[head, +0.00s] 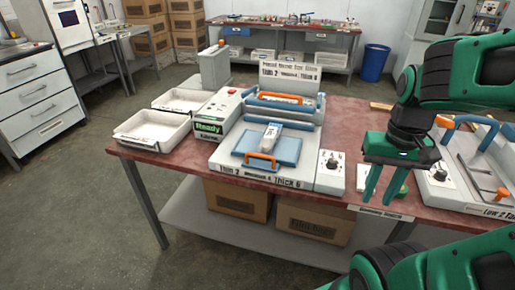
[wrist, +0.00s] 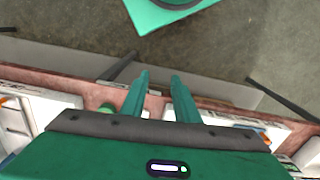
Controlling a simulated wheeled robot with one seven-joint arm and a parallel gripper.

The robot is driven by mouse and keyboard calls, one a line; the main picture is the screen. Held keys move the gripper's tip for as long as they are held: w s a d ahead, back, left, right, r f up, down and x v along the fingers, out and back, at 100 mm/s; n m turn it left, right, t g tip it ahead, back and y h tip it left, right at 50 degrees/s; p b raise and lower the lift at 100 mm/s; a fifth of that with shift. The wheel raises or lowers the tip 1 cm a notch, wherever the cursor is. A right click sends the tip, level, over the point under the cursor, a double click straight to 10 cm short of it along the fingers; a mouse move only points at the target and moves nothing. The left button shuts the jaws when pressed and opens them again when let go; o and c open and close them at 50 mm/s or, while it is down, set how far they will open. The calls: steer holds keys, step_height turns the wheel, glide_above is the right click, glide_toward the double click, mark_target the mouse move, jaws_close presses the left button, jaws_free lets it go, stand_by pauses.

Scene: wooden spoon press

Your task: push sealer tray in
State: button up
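The sealer (head: 273,100) is a white machine on the red-topped bench. Its blue tray (head: 285,152) sticks out at the front, with an orange handle (head: 260,161) on its near edge. A small pale packet (head: 271,132) lies on the tray. My gripper (head: 381,200) is to the right of the sealer, above the bench's front edge, fingers pointing down. In the wrist view the two green fingers (wrist: 159,78) are apart with nothing between them. The gripper is clear of the tray and handle. The wrist view does not clearly show the tray.
A dial box (head: 330,171) stands right of the tray. A "Ready" control box (head: 215,115) and white bins (head: 152,138) stand to the left. Another machine (head: 468,180) with orange handles is at the right. Cardboard boxes (head: 313,220) sit under the bench (head: 150,160).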

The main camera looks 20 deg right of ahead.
steer(key=shift+w, duration=0.1)
step_height(320, 180, up, 5)
steer(key=n+t+h, duration=0.1)
steer(key=n+t, duration=0.1)
steer(key=n, duration=1.5)
glide_above(260, 156)
steer(key=s+a, duration=0.1)
steer(key=s, duration=0.1)
steer(key=f, duration=0.3)
steer(key=w+f, duration=0.1)
steer(key=f, duration=0.2)
steer(key=w+d+f, duration=0.1)
steer(key=f, duration=0.3)
steer(key=shift+c, duration=0.7)
